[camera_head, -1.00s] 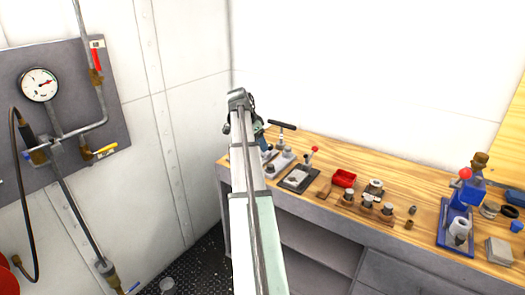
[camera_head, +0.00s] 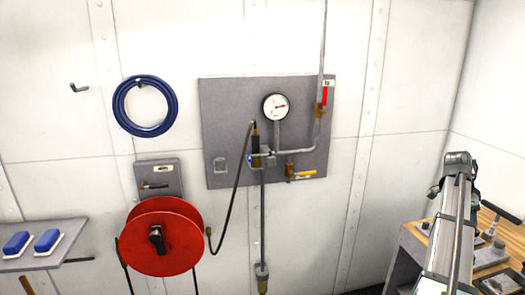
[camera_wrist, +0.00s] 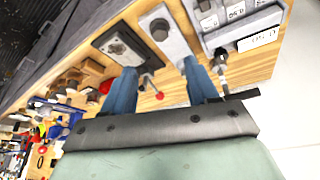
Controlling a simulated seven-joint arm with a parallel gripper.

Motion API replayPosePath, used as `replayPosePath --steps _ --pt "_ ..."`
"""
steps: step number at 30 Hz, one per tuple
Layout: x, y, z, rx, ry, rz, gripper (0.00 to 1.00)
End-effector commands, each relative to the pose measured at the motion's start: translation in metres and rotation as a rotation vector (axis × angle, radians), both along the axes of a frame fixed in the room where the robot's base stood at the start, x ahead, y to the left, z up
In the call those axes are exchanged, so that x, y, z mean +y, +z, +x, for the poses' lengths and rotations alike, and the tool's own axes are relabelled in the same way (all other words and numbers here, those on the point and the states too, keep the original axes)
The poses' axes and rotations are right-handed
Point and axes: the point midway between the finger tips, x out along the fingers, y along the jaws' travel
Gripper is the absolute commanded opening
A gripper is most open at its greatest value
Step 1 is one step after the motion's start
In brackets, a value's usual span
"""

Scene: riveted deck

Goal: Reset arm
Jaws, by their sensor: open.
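My arm (camera_head: 450,225) reaches up from the lower right of the head view, over the end of the wooden workbench (camera_head: 413,236). Its fingertips are not clearly visible there. In the wrist view my gripper (camera_wrist: 160,78) shows two blue fingers spread apart with nothing held between them. Beyond the fingers lie the wooden bench top, a grey plate with a hex nut (camera_wrist: 160,29), and a red-knobbed lever (camera_wrist: 159,95). I cannot tell the exact height of the fingers above the bench.
A grey wall panel carries a gauge (camera_head: 276,107), pipes and valves. A red hose reel (camera_head: 180,236) and a coiled blue hose (camera_head: 122,107) are left of it. A labelled block case (camera_wrist: 235,22) lies near the fingers.

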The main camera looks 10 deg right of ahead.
Motion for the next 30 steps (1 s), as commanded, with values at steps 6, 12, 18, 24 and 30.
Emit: replayPosePath --steps 6,12,18,24,30 --pt "-0.009 0.002 0.012 0.051 0.296 -0.007 0.59" --pt "-0.004 -0.001 0.024 0.063 0.588 -0.039 0.59" --pt "0.017 -0.035 0.025 0.071 0.831 -0.058 0.59" --pt "0.039 -0.093 0.027 0.081 0.961 -0.022 0.59" --pt "0.080 -0.163 0.033 0.089 1.081 0.035 0.59"
